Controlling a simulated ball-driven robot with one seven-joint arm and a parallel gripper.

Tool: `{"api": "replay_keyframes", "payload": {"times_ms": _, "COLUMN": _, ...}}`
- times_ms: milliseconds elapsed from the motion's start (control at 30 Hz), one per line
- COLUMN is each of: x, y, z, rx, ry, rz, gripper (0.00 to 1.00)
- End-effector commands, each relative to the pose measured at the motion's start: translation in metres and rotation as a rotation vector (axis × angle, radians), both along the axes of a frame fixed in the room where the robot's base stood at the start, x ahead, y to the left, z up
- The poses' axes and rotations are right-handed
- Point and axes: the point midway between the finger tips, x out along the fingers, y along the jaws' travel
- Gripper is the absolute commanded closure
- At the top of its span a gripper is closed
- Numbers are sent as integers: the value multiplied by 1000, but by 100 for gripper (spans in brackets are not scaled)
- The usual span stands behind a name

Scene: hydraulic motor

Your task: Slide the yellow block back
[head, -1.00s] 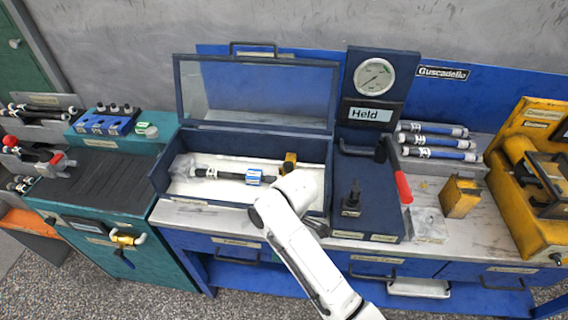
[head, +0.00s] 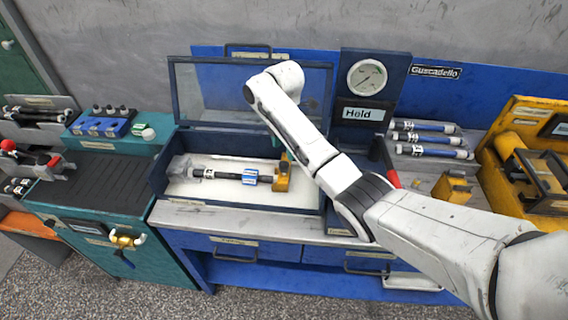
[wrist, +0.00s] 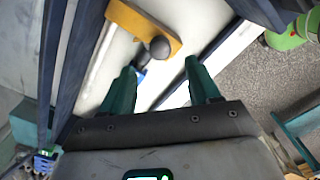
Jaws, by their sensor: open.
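The yellow block (head: 282,180) stands at the right end of the white bed inside the open blue box (head: 158,180). A dark rod (head: 222,174) with a blue-and-white sleeve (head: 250,177) lies to its left. In the wrist view the yellow block (wrist: 143,24) is at the top, with a dark round knob (wrist: 160,48) on its near side. My gripper (wrist: 160,66) is open, its two green fingers apart and empty, with the knob just beyond the tips. In the head view my arm hides most of the gripper.
The box's clear lid (head: 215,90) is raised behind. A gauge panel (head: 366,78) marked "Held" stands to the right. A second yellow block (head: 452,187) and several blue cylinders (head: 425,139) lie on the right bench. The box walls surround the bed closely.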

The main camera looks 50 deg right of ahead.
Motion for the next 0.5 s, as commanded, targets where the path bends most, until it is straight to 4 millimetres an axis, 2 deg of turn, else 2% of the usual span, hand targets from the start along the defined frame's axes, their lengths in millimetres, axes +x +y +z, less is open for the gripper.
{"api": "replay_keyframes", "payload": {"times_ms": 300, "x": -1, "y": 0, "z": -57, "rx": 0, "ry": 4, "rz": 0, "gripper": 39}}
{"api": "replay_keyframes", "payload": {"times_ms": 500, "x": 0, "y": 0, "z": -77, "rx": -1, "ry": 2, "rz": 0, "gripper": 39}}
